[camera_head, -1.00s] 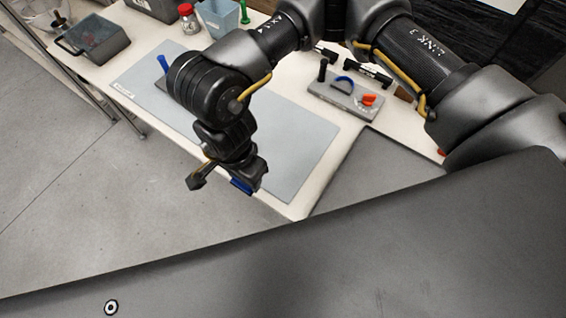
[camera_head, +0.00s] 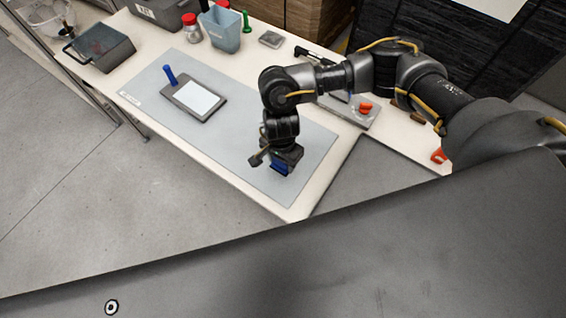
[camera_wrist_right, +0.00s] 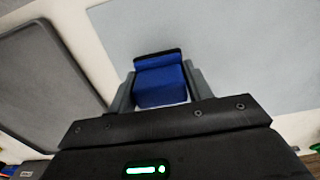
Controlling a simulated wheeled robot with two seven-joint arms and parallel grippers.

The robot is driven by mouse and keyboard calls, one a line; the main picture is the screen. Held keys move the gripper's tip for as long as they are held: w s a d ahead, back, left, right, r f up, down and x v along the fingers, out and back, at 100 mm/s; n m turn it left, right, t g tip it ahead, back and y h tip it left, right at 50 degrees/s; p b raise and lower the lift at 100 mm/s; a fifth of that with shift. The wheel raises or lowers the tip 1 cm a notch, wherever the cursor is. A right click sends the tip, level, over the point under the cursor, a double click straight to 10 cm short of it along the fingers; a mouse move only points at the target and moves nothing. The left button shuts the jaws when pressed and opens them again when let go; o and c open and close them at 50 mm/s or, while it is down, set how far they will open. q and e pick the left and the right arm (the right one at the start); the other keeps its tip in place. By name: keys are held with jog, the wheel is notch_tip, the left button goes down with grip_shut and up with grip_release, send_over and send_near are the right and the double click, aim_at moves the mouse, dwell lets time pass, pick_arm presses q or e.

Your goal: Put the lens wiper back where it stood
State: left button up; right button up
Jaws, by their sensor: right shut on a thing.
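My right gripper (camera_head: 273,162) is over the front right part of the grey-blue mat (camera_head: 235,150). It is shut on a blue block-like piece with a dark edge, which I take to be the lens wiper (camera_head: 280,168). In the right wrist view the wiper (camera_wrist_right: 160,84) sits between the two fingers (camera_wrist_right: 160,93), its dark edge pointing away from the palm. I cannot tell how far it is above the mat. A grey holder (camera_head: 357,118) with an orange piece (camera_head: 365,107) stands behind my right arm, which hides part of it. My left gripper is not in view.
An orange piece (camera_head: 438,156) lies at the right. The mat's middle is clear.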

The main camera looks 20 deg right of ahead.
aim_at(283, 166)
jog(key=shift+w+d+f, duration=0.1)
jog(key=shift+d+f, duration=0.2)
jog(key=shift+f, duration=1.5)
jog(key=shift+f+b, duration=0.25)
jog(key=shift+b, duration=0.1)
jog(key=o, duration=0.9)
jog(key=shift+r, duration=0.1)
